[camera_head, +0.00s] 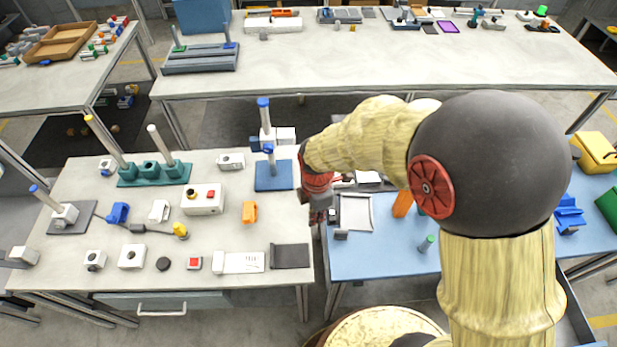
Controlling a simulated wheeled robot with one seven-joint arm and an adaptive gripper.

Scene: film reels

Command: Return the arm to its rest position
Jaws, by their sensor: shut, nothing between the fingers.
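My gripper (318,211) points down at the end of my pale yellow arm, near the gap between the grey left table and the blue right table. It is shut, and I see nothing held in it. The arm rises from the lower right, bends at a large dark joint and reaches left. The arm hides much of the blue table and what lies behind it. No film reel can be made out clearly.
The grey table (110,270) bears a blue stand (273,175), a teal rack (150,175) with rods, an orange block (249,212) and small boxes. A white tray (344,226) lies on the blue table (375,266) beside my gripper. A long table (400,65) stands behind.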

